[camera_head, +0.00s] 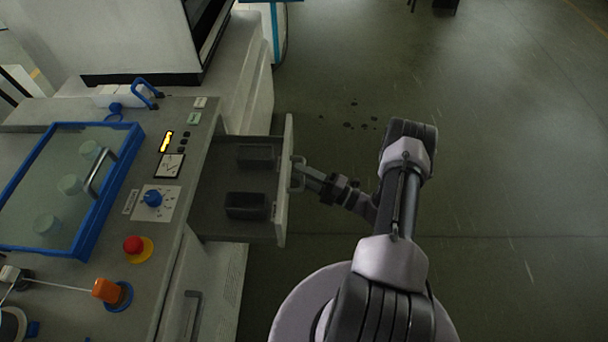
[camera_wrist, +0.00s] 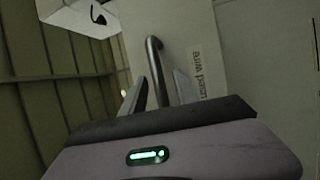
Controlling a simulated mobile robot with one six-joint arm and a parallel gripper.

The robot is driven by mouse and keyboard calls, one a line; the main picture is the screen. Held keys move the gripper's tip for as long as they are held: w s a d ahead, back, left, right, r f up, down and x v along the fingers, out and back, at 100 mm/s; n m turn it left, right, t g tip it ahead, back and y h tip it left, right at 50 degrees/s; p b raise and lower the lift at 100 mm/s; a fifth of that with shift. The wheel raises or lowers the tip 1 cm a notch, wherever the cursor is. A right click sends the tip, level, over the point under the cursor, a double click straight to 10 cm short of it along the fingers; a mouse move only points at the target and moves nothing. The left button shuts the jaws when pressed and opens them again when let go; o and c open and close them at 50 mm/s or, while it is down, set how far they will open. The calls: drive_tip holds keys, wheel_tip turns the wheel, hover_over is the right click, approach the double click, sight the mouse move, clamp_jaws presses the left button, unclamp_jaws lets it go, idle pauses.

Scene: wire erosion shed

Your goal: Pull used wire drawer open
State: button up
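The used wire drawer (camera_head: 284,213) stands pulled out from the right side of the grey machine, its inside showing from above. Its front carries a bar handle, and in the wrist view the handle (camera_wrist: 154,58) rises beside a label (camera_wrist: 196,75) reading "used wire". My gripper (camera_head: 300,175) is at the drawer front in the head view. In the wrist view my gripper (camera_wrist: 161,88) has one finger on each side of the handle bar, with visible gaps, so it looks open around the bar. The exact contact is hard to see.
Two dark bins, one nearer (camera_head: 246,206) and one farther (camera_head: 257,155), sit in the drawer. The machine top holds a blue-framed lid (camera_head: 136,150), a blue knob (camera_head: 152,198) and a red button (camera_head: 133,244). Floor to the right is clear apart from dark spots.

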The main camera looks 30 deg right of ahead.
drive_tip(key=p+v, duration=0.1)
drive_tip(key=v, duration=1.6)
drive_tip(key=shift+s, duration=0.2)
drive_tip(key=shift+d+r, duration=0.1)
drive_tip(key=shift+d, duration=0.05)
